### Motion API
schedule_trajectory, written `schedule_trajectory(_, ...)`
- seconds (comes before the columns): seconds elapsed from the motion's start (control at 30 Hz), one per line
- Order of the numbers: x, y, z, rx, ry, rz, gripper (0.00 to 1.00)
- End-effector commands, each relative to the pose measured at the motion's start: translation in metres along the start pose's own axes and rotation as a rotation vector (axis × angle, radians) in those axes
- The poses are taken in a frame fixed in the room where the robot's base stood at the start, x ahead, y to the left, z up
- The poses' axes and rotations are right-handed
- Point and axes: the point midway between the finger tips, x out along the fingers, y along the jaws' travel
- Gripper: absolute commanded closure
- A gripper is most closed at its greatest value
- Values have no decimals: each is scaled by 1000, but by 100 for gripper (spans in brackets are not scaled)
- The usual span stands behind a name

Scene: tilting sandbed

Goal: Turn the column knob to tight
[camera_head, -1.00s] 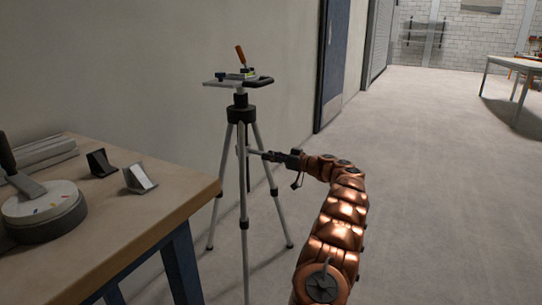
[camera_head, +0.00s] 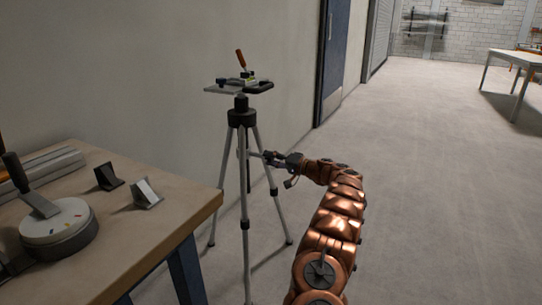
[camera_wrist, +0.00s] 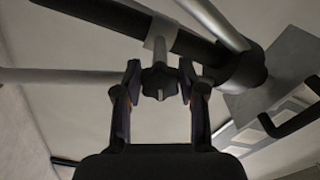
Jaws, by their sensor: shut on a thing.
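The dark, lobed column knob (camera_wrist: 153,82) shows in the wrist view on a light metal collar of the tripod. My gripper (camera_wrist: 160,70) has one dark finger on each side of it and is shut on it. In the head view, my gripper (camera_head: 271,157) reaches in from the right, at the middle of the grey tripod (camera_head: 243,195), just below its black collar. The knob is too small and covered there to make out. I cannot see any tight or loose marking on it.
A tilting plate (camera_head: 238,87) with an orange-handled tool (camera_head: 240,59) tops the tripod. Open floor (camera_head: 430,190) lies to the right.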

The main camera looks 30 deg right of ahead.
Motion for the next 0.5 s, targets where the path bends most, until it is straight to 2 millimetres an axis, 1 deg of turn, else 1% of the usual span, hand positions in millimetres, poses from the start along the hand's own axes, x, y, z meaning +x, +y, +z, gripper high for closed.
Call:
schedule_trajectory(0.03,0,-3,-1,46,-1,1,95)
schedule_trajectory(0.2,0,-2,-1,206,0,1,95)
schedule_trajectory(0.5,0,-1,0,442,-1,1,95)
